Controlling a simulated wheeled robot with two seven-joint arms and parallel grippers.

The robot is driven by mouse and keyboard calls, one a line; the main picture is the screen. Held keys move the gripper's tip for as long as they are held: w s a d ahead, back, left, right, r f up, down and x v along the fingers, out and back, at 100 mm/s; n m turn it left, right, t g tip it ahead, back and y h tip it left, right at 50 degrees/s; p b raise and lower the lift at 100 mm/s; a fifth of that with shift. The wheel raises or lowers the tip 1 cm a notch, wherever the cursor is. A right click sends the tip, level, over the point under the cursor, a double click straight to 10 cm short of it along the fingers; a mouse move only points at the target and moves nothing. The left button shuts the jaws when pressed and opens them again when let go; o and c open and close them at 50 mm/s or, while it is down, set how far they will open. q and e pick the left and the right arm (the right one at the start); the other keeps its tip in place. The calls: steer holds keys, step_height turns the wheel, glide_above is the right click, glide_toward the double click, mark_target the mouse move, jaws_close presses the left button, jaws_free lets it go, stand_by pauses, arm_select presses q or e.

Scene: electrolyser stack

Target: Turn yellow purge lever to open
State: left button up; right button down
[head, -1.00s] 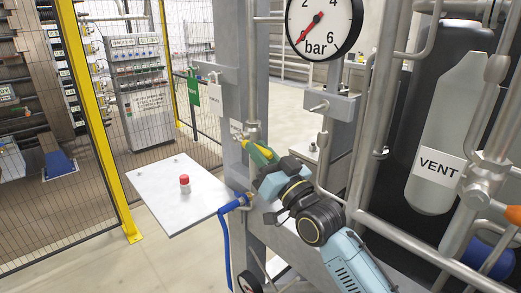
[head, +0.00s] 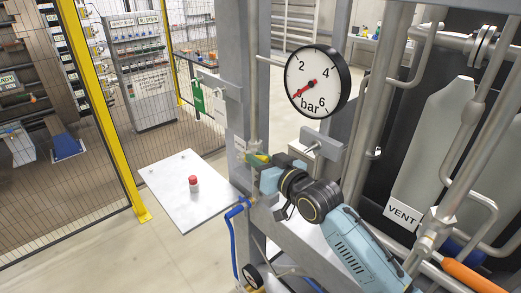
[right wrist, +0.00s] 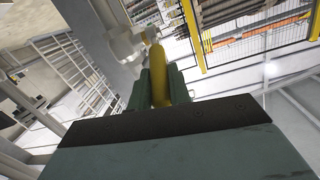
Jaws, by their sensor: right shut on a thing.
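The yellow purge lever (right wrist: 159,76) shows in the right wrist view, running up between my green fingers to a grey metal fitting (right wrist: 125,45). My right gripper (head: 257,159) is shut on the lever. In the head view it reaches in from the lower right to the valve at the grey frame post; only a little yellow shows there, the rest being hidden by the fingers. The lever's exact angle to the pipe is hard to tell. My left gripper is not in view.
A pressure gauge (head: 317,82) hangs above my right arm. A pale plate (head: 178,211) with a red-topped button (head: 194,184) lies left of the post. A blue hose (head: 235,240), the VENT-labelled vessel (head: 402,212) and pipes are close by. A mesh fence (head: 100,150) stands behind.

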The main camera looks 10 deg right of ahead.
steer(key=shift+w+a+r+g+h+p, duration=0.25)
steer(key=shift+r+g+h+p, duration=0.15)
steer(key=shift+r+g, duration=0.2)
stand_by(0.3)
